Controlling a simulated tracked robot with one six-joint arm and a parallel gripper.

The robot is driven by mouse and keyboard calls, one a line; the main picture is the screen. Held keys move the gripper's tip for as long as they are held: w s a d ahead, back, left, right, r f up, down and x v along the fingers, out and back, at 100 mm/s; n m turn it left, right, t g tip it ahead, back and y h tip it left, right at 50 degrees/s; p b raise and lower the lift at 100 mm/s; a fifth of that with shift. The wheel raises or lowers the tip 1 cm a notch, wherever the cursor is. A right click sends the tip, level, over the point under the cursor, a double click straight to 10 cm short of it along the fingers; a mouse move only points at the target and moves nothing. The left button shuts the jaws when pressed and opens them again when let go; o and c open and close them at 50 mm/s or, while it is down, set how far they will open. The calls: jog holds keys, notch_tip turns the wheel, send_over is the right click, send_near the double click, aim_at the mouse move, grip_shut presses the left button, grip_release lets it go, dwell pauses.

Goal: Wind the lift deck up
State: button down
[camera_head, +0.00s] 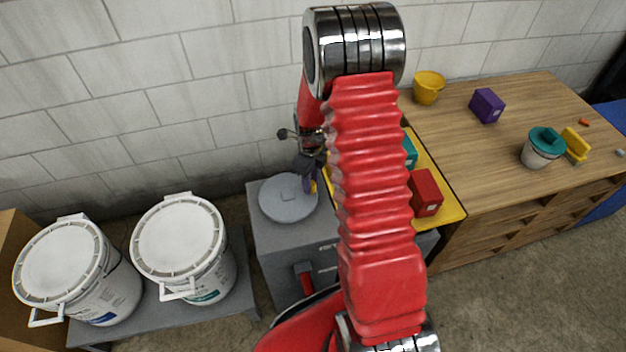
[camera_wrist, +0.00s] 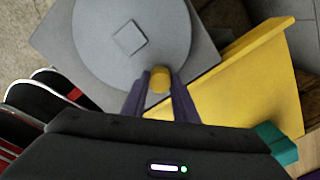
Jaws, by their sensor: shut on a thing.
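The yellow lift deck (camera_head: 447,197) stands between a grey cabinet and the wooden workbench, partly hidden behind my arm. It also shows in the wrist view (camera_wrist: 255,75). A red box (camera_head: 426,192) and a teal box (camera_head: 410,151) are on it. A round grey crank wheel (camera_head: 287,198) lies flat on the cabinet top. In the wrist view the wheel (camera_wrist: 120,62) has a square centre and a yellow knob (camera_wrist: 159,79) near its rim, on the deck side. My gripper (camera_wrist: 160,88) is shut on the knob, one purple finger on each side.
The grey cabinet (camera_head: 268,238) has a red handle (camera_head: 304,279) on its front. Two white buckets (camera_head: 180,245) stand on a low grey bench at left. The workbench (camera_head: 465,145) holds a yellow cup (camera_head: 428,87), a purple box (camera_head: 487,105) and a teal-lidded pot (camera_head: 543,147). A block wall is close behind.

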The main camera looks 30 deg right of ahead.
jog(key=shift+s+a+f, duration=0.1)
jog(key=shift+s+a, duration=0.05)
jog(key=shift+s, duration=0.15)
jog(key=c, duration=1.8)
grip_release()
jog(key=o, duration=0.4)
jog(key=shift+w, duration=0.1)
jog(key=shift+w, duration=0.1)
jog(key=shift+w+r, duration=0.1)
jog(key=shift+r, duration=0.6)
notch_tip(320, 180, up, 12)
jog(key=shift+r, duration=0.25)
